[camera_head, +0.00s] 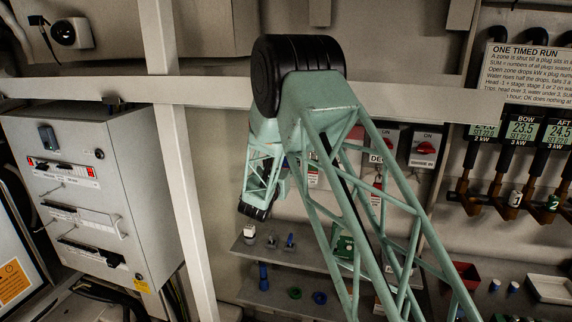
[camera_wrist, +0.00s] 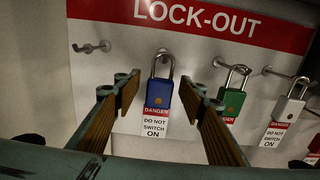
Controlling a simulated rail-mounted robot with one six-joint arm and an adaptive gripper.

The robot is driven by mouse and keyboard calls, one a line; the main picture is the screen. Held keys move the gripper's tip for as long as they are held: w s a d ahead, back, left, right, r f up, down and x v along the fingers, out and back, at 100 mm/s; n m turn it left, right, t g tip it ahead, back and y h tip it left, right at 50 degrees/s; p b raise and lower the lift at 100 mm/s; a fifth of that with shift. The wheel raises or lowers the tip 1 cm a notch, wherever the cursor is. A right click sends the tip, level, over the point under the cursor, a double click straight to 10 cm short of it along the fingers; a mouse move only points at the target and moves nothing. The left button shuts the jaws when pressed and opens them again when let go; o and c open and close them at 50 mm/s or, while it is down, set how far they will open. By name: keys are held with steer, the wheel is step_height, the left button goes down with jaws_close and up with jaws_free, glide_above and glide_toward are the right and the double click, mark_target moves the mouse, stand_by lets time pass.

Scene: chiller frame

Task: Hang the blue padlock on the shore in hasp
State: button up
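In the wrist view the blue padlock (camera_wrist: 158,92) hangs by its shackle from a hook on the LOCK-OUT board (camera_wrist: 225,25). A red and white danger tag (camera_wrist: 155,120) hangs below it. My gripper (camera_wrist: 163,100) is open, with one finger on each side of the blue padlock. The fingers look apart from it. Red-handled switches (camera_head: 425,147) show right of my arm, one marked ON.
A green padlock (camera_wrist: 233,100) hangs close to the right finger. A white padlock (camera_wrist: 286,108) hangs farther right. An empty hook (camera_wrist: 92,47) is at left. In the head view, a grey shelf (camera_head: 245,250) lies below my arm and a grey cabinet (camera_head: 130,160) stands left.

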steer(key=shift+c, duration=0.2)
steer(key=c, duration=1)
steer(key=shift+r, duration=0.2)
steer(key=shift+r, duration=0.6)
steer(key=s+a, duration=0.1)
steer(key=s, duration=0.5)
steer(key=s+a, duration=0.1)
steer(key=s, duration=0.4)
steer(key=s+a, duration=0.1)
steer(key=s, duration=0.5)
steer(key=shift+s+a+b, duration=0.1)
steer(key=shift+s+b, duration=0.25)
